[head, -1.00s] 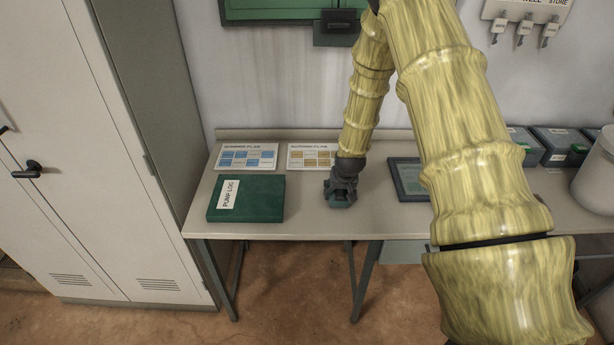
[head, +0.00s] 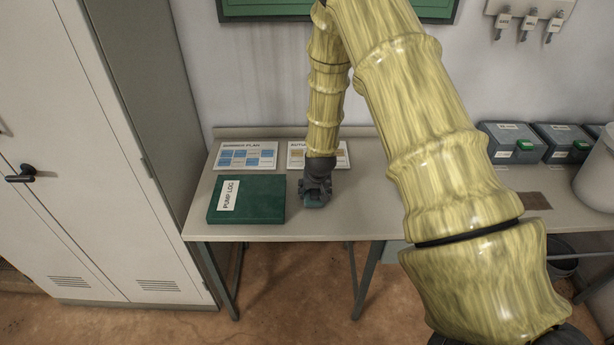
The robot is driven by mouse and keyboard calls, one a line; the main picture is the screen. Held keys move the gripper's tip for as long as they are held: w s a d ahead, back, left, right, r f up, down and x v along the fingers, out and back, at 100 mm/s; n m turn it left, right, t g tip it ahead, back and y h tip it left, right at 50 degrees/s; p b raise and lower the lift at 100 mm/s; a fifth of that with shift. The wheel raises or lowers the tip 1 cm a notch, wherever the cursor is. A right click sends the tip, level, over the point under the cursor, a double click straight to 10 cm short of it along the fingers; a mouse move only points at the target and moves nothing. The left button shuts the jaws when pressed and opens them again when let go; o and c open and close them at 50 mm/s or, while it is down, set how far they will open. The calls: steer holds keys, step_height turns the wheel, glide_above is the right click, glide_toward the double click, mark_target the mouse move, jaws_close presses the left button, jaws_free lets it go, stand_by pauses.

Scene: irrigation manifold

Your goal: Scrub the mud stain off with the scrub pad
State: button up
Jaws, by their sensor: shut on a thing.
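My gripper (head: 315,194) points down at the bench top, just right of the green pump log book. It is shut on a small grey-teal block at its tips, which looks like the scrub pad (head: 313,203). The pad is low, at or close to the bench surface; I cannot tell whether it touches. A flat dark brown patch (head: 535,201) lies on the bench to the right, beyond my arm; I cannot tell whether it is the mud stain. No stain shows around the pad; the gripper may hide what is under it.
The pump log (head: 257,202) lies left of my gripper. Two plan cards, the summer plan (head: 248,155) and a partly covered one (head: 340,158), lie behind. Lidded boxes (head: 512,143) and a white bucket (head: 598,175) stand right. My arm hides the bench middle.

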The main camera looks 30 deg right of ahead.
steer(key=shift+w+a+f, duration=0.1)
steer(key=shift+w+a, duration=0.3)
steer(key=shift+a, duration=0.35)
steer(key=shift+w+a+r+p, duration=0.15)
steer(key=shift+r+p, duration=0.35)
steer(key=shift+r, duration=0.5)
steer(key=r, duration=0.1)
steer(key=p, duration=0.1)
steer(key=r, duration=0.1)
steer(key=shift+s+d+r, duration=0.2)
steer(key=shift+d+r, duration=0.05)
steer(key=shift+r, duration=0.1)
steer(key=shift+w+r+p, duration=0.1)
steer(key=shift+r+p, duration=0.45)
steer(key=shift+p, duration=0.1)
steer(key=shift+r+p, duration=0.7)
steer(key=shift+r, duration=0.55)
steer(key=shift+a, duration=0.1)
